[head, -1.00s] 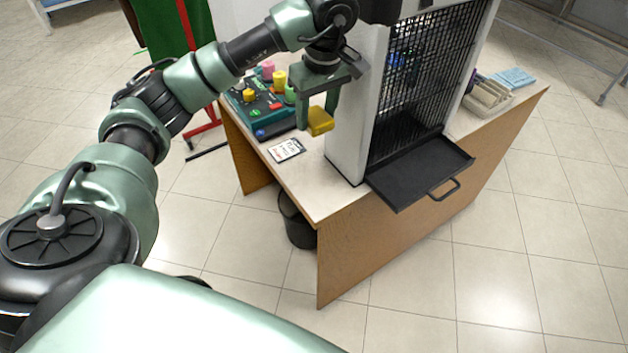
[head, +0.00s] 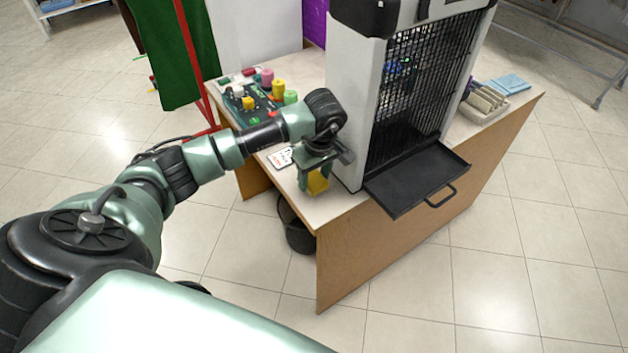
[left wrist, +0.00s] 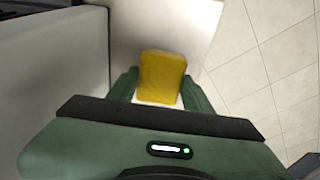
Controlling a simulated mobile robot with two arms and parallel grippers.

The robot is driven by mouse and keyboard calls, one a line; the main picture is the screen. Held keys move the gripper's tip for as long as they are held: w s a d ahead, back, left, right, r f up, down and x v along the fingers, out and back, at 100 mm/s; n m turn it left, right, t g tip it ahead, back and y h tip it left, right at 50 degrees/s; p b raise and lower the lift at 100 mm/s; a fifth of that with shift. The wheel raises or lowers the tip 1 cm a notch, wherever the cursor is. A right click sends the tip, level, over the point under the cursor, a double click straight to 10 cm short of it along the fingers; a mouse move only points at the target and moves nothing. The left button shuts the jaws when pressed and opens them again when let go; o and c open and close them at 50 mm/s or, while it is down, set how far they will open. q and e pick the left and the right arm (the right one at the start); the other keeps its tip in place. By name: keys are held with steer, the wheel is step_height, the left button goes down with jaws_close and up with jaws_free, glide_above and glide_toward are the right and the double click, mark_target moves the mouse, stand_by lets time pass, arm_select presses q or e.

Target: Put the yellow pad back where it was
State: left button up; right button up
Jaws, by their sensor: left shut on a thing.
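The yellow pad (head: 317,181) is between the fingers of my left gripper (head: 314,186), beside the tall grey machine and over the front left part of the table (head: 335,203). In the left wrist view the yellow pad (left wrist: 162,76) stands out past the fingertips of my left gripper (left wrist: 160,92), which is shut on it. The white table top lies beyond the pad there. I cannot tell whether the pad touches the table top. My right gripper is not in view.
The grey machine (head: 350,120) with a black mesh front and an open black tray (head: 415,180) stands right of the gripper. A green board (head: 250,105) with colored pieces and a white card (head: 280,158) lie behind. A bin (head: 298,232) stands below. A beige rack (head: 484,103) is at right.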

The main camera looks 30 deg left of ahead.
arm_select(q)
step_height(320, 180, down, 2)
steer(key=shift+f, duration=0.1)
steer(key=shift+f, duration=0.15)
steer(key=o, duration=1.1)
steer(key=shift+o, duration=0.4)
